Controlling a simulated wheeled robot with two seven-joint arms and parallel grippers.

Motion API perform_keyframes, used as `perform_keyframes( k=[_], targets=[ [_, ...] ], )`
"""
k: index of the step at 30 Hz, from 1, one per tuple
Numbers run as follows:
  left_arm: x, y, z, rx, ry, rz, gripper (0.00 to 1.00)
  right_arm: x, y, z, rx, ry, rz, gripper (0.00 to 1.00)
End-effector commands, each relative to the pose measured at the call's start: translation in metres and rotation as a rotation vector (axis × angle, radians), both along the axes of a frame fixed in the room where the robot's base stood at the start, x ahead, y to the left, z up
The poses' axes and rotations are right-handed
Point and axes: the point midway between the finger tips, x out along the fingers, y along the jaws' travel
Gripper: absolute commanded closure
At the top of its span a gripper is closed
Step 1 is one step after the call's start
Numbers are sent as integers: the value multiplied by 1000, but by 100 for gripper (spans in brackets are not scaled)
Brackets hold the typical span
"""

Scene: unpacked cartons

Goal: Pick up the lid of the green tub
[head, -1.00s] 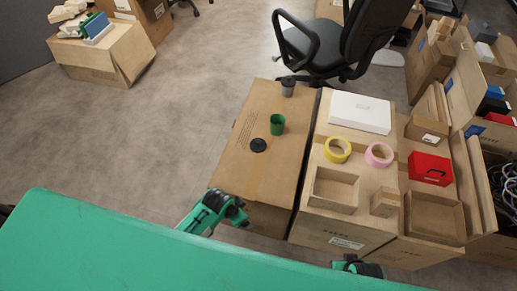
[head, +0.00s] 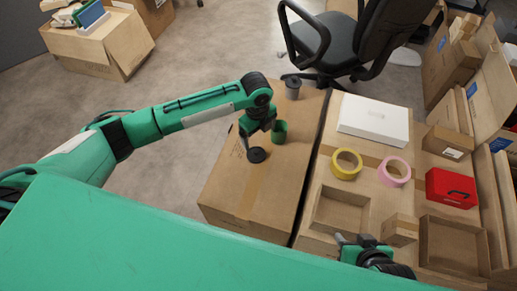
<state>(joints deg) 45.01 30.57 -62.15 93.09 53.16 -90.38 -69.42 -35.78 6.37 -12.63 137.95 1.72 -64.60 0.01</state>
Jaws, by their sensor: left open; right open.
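The green tub (head: 281,131) stands upright on the left carton (head: 239,192), partly hidden behind my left gripper. A round black lid (head: 257,155) lies flat on the carton in front of the tub, apart from it. My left gripper (head: 248,143) is open and points down just above and beside the lid; I cannot tell whether it touches the lid. My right gripper (head: 342,239) is open and empty near the front of the middle carton, by an empty shallow box.
A grey cup (head: 293,88) stands behind the tub, near an office chair (head: 352,40). The right cartons hold a white box (head: 374,119), yellow tape (head: 346,163), pink tape (head: 394,171), a small carton (head: 400,230) and a red case (head: 452,188). The left carton's front is clear.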

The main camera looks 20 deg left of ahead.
Motion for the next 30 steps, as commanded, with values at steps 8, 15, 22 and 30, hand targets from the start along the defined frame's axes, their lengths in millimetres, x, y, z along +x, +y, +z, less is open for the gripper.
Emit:
perform_keyframes(
  k=[8, 15, 22, 30],
  targets=[
    [6, 13, -8, 39, 19, -66, 8, 2, 8, 5, 28, -52, 9, 57],
    [5, 13, -56, 38, 18, -65, 8, 12, 28, 3, 91, -171, 29, 57],
    [6, 12, -77, 37, 15, -65, 8, 16, 38, 5, 126, -235, 37, 57],
    [4, 10, -102, 38, 16, -65, 8, 20, 51, 4, 174, -317, 44, 57]
  ],
)
